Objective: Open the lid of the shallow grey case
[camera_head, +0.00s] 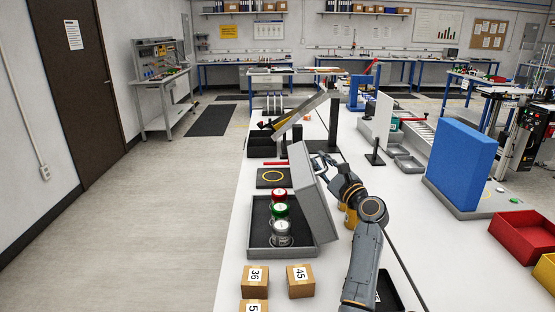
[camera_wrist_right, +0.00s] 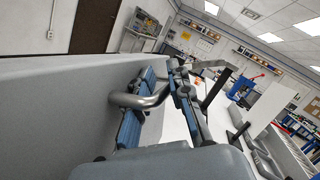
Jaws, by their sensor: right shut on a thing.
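The shallow grey case (camera_head: 256,240) lies on the white table, with several lidded cans, red, green and white on top, showing inside. Its grey lid (camera_head: 305,195) stands raised, roughly upright, along the right side of the case. My right gripper (camera_head: 322,163) is at the outer side of the lid, near its far end. In the right wrist view it is shut on the lid's metal handle (camera_wrist_right: 142,100), with the grey lid (camera_wrist_right: 60,110) filling the left. My left gripper is not in view.
Numbered boxes (camera_head: 300,281) lie in front of the case. A tilted grey panel (camera_head: 305,112) and a black tray (camera_head: 261,145) are behind it. A blue block (camera_head: 460,165) and a red bin (camera_head: 525,236) stand at the right. The white table is clear between case and blue block, beyond my arm.

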